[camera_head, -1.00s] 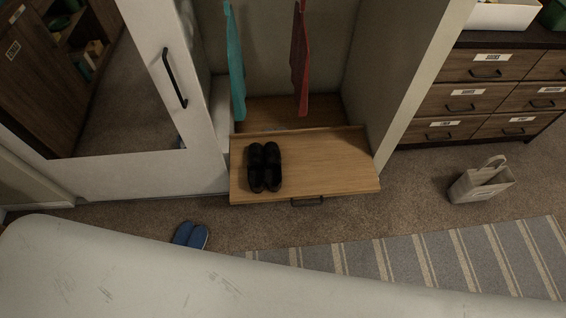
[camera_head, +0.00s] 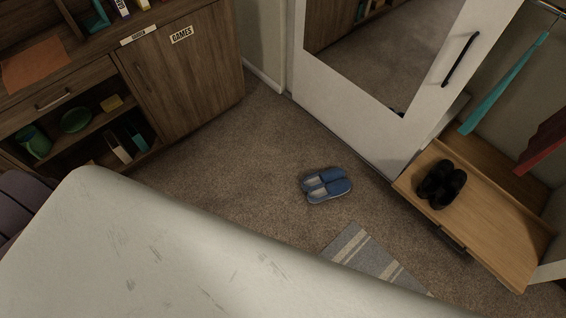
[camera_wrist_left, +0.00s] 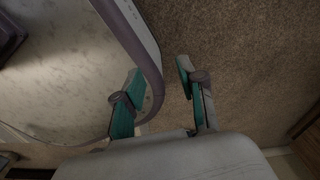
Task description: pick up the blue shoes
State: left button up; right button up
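The pair of blue shoes (camera_head: 326,185) lies on the brown carpet in the middle of the head view, side by side and apart from other things. My left gripper (camera_wrist_left: 158,88) shows in the left wrist view with its two teal-padded fingers spread apart. Nothing is between the fingertips, and carpet lies beyond them. The blue shoes do not show in the left wrist view. Neither gripper shows in the head view, and my right gripper is in no view.
A pulled-out wooden drawer (camera_head: 484,208) holds black shoes (camera_head: 441,184) at the right. A white mirrored door (camera_head: 352,118) stands behind the blue shoes. A wooden cabinet (camera_head: 196,78) is at the left. A striped rug (camera_head: 358,246) lies nearer. Carpet around the blue shoes is clear.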

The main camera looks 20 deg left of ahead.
aim_at(331, 183)
jog(key=u, duration=0.1)
jog(key=z, duration=0.35)
jog(key=i+j+z, duration=0.1)
jog(key=j+z, duration=0.15)
jog(key=z, duration=0.15)
jog(key=j+z, duration=0.3)
jog(key=z, duration=0.15)
jog(key=i+j+z, duration=0.1)
jog(key=j+z, duration=0.3)
jog(key=l, duration=0.1)
